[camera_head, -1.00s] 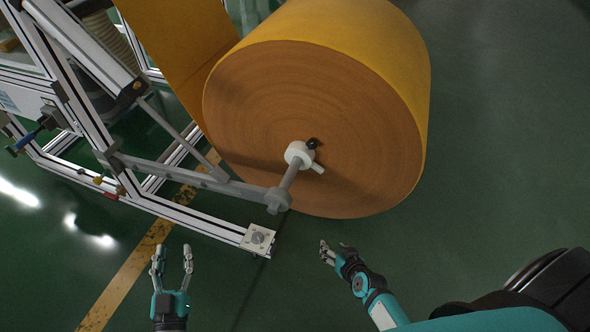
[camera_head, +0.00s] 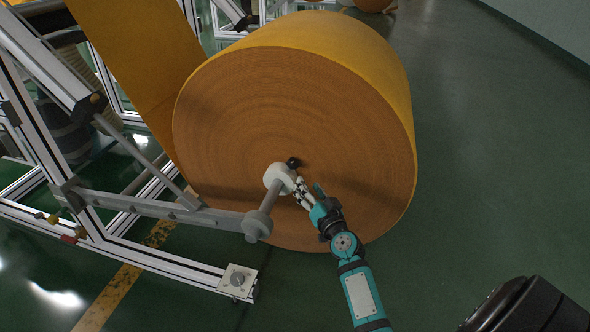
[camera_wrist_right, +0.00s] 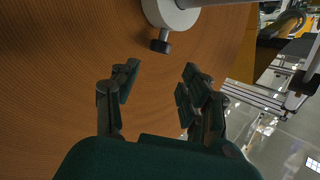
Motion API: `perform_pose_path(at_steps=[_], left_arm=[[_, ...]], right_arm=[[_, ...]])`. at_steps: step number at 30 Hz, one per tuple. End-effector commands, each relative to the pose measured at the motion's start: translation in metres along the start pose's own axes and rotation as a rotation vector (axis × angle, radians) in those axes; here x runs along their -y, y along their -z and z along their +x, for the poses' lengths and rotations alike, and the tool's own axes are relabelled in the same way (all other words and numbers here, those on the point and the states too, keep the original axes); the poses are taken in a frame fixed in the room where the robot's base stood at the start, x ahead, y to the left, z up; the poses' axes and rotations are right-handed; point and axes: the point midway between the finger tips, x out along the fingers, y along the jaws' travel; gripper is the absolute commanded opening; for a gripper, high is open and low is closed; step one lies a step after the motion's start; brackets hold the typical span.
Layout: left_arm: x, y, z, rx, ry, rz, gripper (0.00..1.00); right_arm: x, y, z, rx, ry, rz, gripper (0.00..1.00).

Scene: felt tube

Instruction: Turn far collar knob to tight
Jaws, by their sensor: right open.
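A large orange felt roll (camera_head: 300,110) sits on a grey shaft (camera_head: 268,202) that sticks out of its flat face. A white collar (camera_head: 277,178) is around the shaft close to that face, with a small black knob (camera_head: 293,162) at its side. The right wrist view shows the white collar (camera_wrist_right: 172,12) at the top and the black knob (camera_wrist_right: 160,46) pointing down. My right gripper (camera_head: 309,188) is just right of and below the collar. Its fingers (camera_wrist_right: 158,80) are open and empty, apart from the knob. My left gripper is out of view.
The aluminium frame (camera_head: 150,255) and its grey arm (camera_head: 150,208) stand left of the shaft. A foot plate (camera_head: 238,280) is at the frame's near corner.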

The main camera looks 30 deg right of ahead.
Motion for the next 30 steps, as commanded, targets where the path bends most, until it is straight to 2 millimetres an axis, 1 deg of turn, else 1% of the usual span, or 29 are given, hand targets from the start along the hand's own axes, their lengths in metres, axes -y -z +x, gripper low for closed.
perform_pose_path(at_steps=[1, 3, 9, 12, 15, 21, 28, 30], left_arm=[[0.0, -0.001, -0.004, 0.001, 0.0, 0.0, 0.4], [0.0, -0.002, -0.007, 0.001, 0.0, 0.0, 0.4], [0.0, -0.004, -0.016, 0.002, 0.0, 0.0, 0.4], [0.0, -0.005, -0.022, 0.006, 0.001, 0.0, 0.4], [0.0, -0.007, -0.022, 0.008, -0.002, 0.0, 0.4], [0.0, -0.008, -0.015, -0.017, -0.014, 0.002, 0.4], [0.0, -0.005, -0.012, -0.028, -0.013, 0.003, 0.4], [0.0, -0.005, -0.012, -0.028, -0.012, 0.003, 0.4]], right_arm=[[-0.001, -0.001, 0.013, -0.003, -0.001, 0.002, 0.46], [-0.001, -0.001, 0.028, -0.003, 0.0, 0.003, 0.46], [-0.001, -0.002, 0.069, -0.001, -0.001, 0.002, 0.46], [-0.001, -0.002, 0.085, -0.001, 0.0, 0.001, 0.46], [-0.001, -0.002, 0.096, 0.001, -0.001, 0.001, 0.46], [-0.001, -0.001, 0.105, 0.001, -0.001, -0.001, 0.46], [-0.001, -0.001, 0.105, 0.001, -0.001, -0.001, 0.46], [-0.001, -0.001, 0.105, 0.001, -0.001, -0.001, 0.37]])
